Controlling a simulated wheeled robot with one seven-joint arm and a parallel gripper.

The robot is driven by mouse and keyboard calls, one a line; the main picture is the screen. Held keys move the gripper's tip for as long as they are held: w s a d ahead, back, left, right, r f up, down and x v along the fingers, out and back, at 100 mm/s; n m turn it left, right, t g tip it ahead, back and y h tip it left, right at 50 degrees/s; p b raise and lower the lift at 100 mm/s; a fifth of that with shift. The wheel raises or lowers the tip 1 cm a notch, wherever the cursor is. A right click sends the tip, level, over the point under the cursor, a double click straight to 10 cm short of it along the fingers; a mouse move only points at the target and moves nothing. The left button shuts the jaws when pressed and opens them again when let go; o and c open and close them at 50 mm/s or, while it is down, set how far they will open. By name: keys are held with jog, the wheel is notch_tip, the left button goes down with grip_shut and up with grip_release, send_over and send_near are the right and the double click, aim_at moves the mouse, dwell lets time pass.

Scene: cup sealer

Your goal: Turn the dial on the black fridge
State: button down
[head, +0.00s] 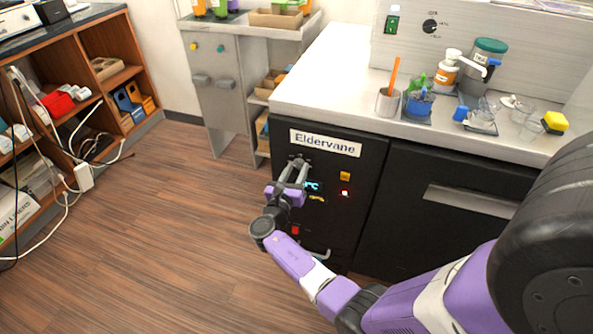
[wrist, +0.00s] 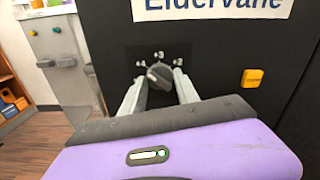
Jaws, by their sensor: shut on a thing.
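The black fridge (head: 366,165) stands under the steel counter and carries a white "Eldervane" label (head: 325,142). In the wrist view the dial (wrist: 158,76) is a dark grey knob on the black front (wrist: 220,52), below the label, with small white marks around it. My gripper (wrist: 160,80) has one finger on each side of the dial and is shut on it. In the head view my gripper (head: 299,166) reaches the fridge front just below the label, and its fingers hide the dial.
A yellow button (wrist: 252,78) sits right of the dial. A lit display (head: 312,186) and a red light (head: 345,193) are lower on the panel. A grey cabinet (head: 215,80) stands to the left.

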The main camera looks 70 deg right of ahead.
jog(key=shift+f, duration=0.1)
jog(key=m+b, duration=0.3)
jog(key=m, duration=0.1)
jog(key=shift+f+m, duration=0.1)
jog(key=shift+m, duration=0.3)
jog(key=m+b, duration=0.4)
jog(key=m, duration=0.1)
jog(key=shift+w+m+b, duration=0.1)
jog(key=shift+m+b, duration=0.2)
jog(key=m+b, duration=0.4)
jog(key=m, duration=0.1)
jog(key=shift+b, duration=0.35)
jog(key=shift+m+b, duration=1.55)
jog(key=shift+m, duration=0.45)
jog(key=shift+r, duration=0.2)
jog(key=c, duration=0.9)
grip_release()
